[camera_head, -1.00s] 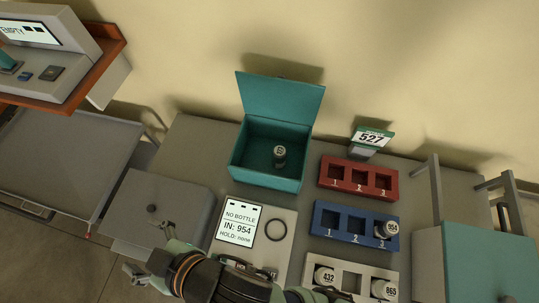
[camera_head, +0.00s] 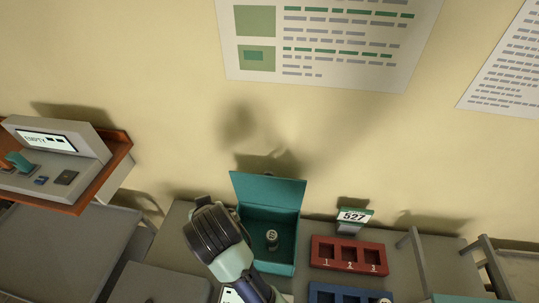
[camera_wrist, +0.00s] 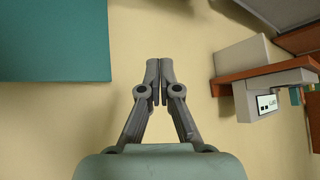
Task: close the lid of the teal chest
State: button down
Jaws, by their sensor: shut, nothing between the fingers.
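The teal chest (camera_head: 279,268) stands on the grey bench against the wall, in the lower middle of the head view. Its lid (camera_head: 268,192) is open, standing up at the back and leaning towards the wall. In the wrist view my gripper (camera_wrist: 159,68) is shut and empty. A flat teal surface, which looks like the lid (camera_wrist: 52,40), is at upper left, apart from the fingertips.
A red rack (camera_head: 348,254) and a blue rack (camera_head: 335,293) stand right of the chest, with a 527 sign (camera_head: 354,217) behind. A grey console (camera_head: 55,150) on a red-brown shelf is at the left. The wall above the chest is clear up to the posters.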

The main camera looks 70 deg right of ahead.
jog(key=s+d+r+m+g+p, duration=0.25)
jog(key=s+d+r, duration=0.25)
jog(key=d, duration=0.4)
jog(key=m+g, duration=0.3)
jog(key=m, duration=0.1)
send_over(269, 188)
jog(key=shift+s+a+r+p, duration=0.1)
jog(key=shift+a+p, duration=0.25)
jog(key=shift+p, duration=0.1)
jog(key=x, duration=0.9)
jog(key=shift+f+p, duration=0.2)
jog(key=shift+p, duration=0.1)
